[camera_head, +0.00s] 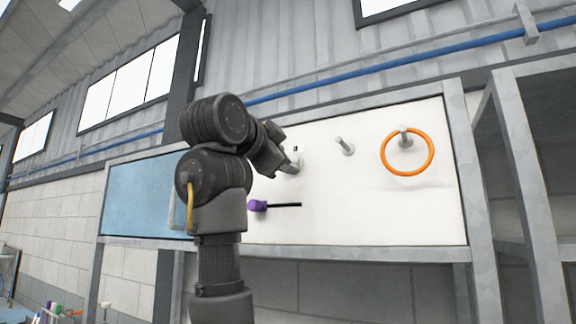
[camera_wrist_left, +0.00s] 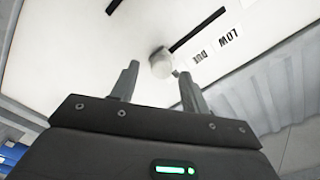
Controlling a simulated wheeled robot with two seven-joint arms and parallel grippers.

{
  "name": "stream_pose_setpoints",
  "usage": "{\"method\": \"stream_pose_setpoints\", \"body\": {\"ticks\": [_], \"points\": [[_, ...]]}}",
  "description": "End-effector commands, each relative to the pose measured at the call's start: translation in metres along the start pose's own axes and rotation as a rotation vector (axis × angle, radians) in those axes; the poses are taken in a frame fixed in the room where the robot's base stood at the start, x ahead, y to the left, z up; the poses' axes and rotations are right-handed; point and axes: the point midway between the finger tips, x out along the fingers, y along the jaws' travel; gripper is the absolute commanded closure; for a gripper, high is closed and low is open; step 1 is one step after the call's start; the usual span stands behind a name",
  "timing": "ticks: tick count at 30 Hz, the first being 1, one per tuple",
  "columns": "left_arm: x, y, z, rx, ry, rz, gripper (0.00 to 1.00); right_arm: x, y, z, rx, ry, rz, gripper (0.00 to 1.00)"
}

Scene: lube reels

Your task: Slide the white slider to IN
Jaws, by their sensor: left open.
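The white slider knob (camera_wrist_left: 161,64) shows in the left wrist view, just beyond and between the fingertips of my left gripper (camera_wrist_left: 157,70). A dark slot (camera_wrist_left: 197,29) runs from near the knob toward the upper right. My left gripper is open, with nothing seen between its fingers; whether a finger touches the knob I cannot tell. In the head view, my left gripper (camera_head: 292,166) is close to the white panel (camera_head: 370,220), and its fingers mostly hide the slider there. No IN label is readable. My right gripper is not in view.
A purple knob (camera_head: 257,205) sits at the left end of a black slot below my gripper. A bare peg (camera_head: 345,146) and an orange ring (camera_head: 432,155) hanging on another peg stick out to the right.

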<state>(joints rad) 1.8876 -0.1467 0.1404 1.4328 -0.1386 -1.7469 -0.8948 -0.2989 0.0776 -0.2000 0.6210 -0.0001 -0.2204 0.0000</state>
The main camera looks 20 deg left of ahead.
Motion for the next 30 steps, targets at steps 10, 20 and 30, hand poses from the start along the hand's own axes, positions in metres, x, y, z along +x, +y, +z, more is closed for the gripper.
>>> {"method": "stream_pose_setpoints", "body": {"ticks": [10, 20, 30], "points": [[-0.068, 0.004, 0.0, 0.002, 0.003, -0.002, 0.54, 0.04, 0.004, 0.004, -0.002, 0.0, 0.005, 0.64], [-0.086, 0.002, -0.002, 0.001, 0.002, 0.0, 0.54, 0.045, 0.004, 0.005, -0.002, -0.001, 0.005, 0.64], [-0.086, 0.002, -0.002, 0.001, 0.001, 0.0, 0.54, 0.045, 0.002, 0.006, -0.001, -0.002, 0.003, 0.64]]}}
